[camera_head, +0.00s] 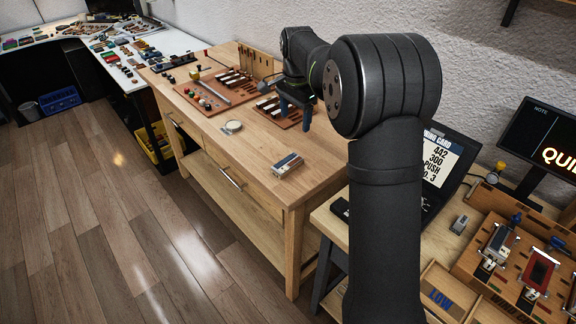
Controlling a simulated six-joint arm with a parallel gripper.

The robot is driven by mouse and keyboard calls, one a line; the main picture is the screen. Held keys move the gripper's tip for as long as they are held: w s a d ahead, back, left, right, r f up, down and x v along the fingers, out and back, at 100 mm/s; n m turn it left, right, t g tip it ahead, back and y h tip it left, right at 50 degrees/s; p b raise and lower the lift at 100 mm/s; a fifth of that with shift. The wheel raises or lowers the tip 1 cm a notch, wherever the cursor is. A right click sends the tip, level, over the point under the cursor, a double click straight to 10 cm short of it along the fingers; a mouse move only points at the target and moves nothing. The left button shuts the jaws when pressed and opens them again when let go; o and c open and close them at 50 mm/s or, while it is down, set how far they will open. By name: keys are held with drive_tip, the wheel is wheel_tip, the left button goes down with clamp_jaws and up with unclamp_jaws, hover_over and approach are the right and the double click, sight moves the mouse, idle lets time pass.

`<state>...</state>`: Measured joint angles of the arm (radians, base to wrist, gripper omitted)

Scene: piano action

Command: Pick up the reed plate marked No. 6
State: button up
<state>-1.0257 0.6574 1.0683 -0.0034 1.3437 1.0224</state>
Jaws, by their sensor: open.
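I cannot read a No. 6 on anything in view, so I cannot tell which piece is the reed plate marked No. 6. My gripper (295,112) is small in the picture, pointing down over a brown board (269,105) at the back right of the wooden bench. It is open, and the picture does not show anything held between its fingers. The board carries dark and pale pieces, partly hidden by the gripper. A second brown board (196,96) to its left holds dark strips, coloured knobs and a metal bar.
The wooden bench (232,160) has clear room at its front. A round disc (232,127) and a small metal-and-wood block (288,165) lie there. A laptop (452,160) and a wooden rack (512,262) stand at the right. A textured wall backs the bench.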

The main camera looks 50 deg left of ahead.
hover_over(278, 169)
drive_tip(key=shift+n+h, duration=0.3)
drive_tip(key=shift+n, duration=0.1)
wheel_tip(278, 169, down, 18)
drive_tip(key=shift+w+r, duration=0.1)
drive_tip(key=shift+r, duration=0.15)
drive_tip(key=c, duration=1.1)
drive_tip(key=shift+r, duration=0.1)
